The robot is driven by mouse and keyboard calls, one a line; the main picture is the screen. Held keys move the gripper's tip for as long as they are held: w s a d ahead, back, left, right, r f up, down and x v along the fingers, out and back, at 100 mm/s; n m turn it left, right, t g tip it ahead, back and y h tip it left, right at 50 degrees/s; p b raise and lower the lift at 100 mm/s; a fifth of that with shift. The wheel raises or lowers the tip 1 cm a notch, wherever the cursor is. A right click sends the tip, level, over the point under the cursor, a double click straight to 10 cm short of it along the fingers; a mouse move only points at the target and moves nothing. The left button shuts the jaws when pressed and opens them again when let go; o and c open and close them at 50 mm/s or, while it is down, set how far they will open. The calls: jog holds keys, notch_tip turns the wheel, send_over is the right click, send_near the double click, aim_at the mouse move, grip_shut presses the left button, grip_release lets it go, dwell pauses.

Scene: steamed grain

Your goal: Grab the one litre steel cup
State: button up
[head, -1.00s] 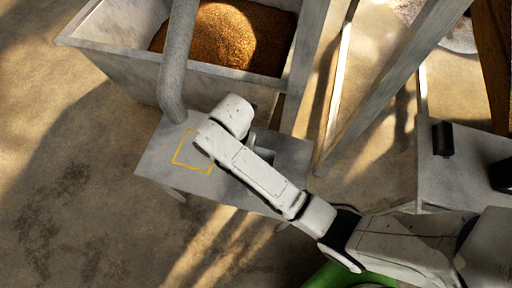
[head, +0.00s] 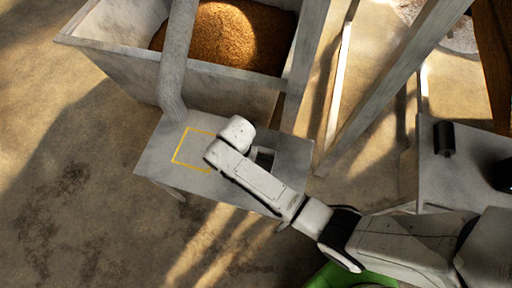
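A small grey piece with a dark side (head: 264,157) shows just behind my forearm on the low steel table (head: 292,160). It is partly covered by my arm, and I cannot tell whether it is the steel cup. No other thing that I can clearly make out as the cup is in view. My arm reaches over the table from the lower right, with its rounded wrist above the right edge of a yellow square outline (head: 178,150). My gripper is hidden beneath the wrist, so its fingers do not show.
A metal trough (head: 120,62) of brown grain (head: 225,38) stands behind the table. A thick grey pipe (head: 176,65) comes down at the table's back left. Slanted metal legs (head: 395,85) stand at right. Another grey table (head: 470,165) bears a black cylinder (head: 443,138). Floor at left is clear.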

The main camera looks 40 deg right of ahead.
jog(key=shift+c, duration=0.4)
grip_shut()
dwell(0.9)
